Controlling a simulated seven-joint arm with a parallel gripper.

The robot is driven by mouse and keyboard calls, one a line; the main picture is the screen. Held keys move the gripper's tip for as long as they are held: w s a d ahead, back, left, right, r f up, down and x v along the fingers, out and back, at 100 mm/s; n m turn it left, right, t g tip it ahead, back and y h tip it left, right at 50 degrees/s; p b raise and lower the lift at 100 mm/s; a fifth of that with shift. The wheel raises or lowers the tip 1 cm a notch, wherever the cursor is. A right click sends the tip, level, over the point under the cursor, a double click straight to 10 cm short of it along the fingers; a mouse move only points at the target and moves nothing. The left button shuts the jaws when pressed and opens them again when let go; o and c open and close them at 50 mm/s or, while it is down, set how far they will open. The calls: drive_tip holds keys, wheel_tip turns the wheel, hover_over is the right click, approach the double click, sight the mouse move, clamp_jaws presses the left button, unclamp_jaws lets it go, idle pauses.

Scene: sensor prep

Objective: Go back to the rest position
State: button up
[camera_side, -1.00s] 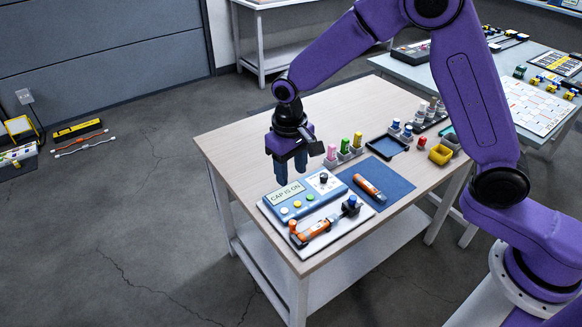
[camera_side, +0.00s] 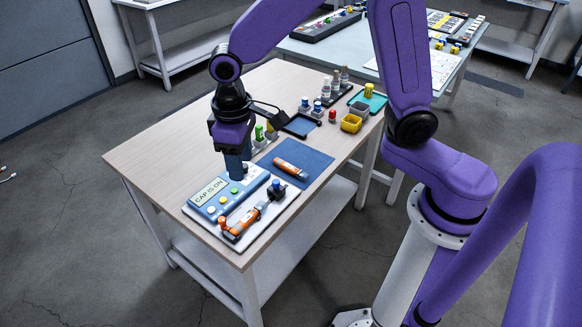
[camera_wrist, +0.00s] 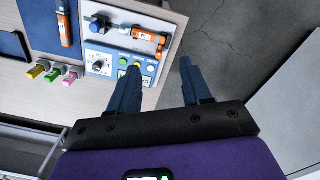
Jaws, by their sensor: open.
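My gripper (camera_side: 236,172) points down and shows in front of the far edge of a blue panel (camera_side: 235,204) in the side view. In the wrist view my gripper (camera_wrist: 159,66) has its two dark blue fingers apart with nothing between them. The panel has a display reading "CAP IS ON", coloured buttons and a dial (camera_wrist: 97,66). An orange and white pen-like device (camera_side: 240,228) lies in a holder on the white tray beside the panel. Its height under the fingers is hard to tell.
A similar orange device (camera_side: 291,170) lies on a blue mat (camera_side: 312,158). Small coloured vials, a dark tray (camera_side: 301,125) and a yellow bin (camera_side: 351,123) stand farther back on the wooden table (camera_side: 160,148). The table's left part is clear.

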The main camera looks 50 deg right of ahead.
drive_tip(key=s+d+r+n, duration=0.2)
drive_tip(key=s+d, duration=0.4)
drive_tip(key=s, duration=0.4)
drive_tip(key=s+d+r+n, duration=0.1)
drive_tip(key=s+d+n, duration=0.4)
drive_tip(key=s, duration=0.6)
drive_tip(key=shift+s+d+r+y, duration=0.15)
drive_tip(key=shift+d+r+y, duration=0.2)
drive_tip(key=shift+d, duration=0.3)
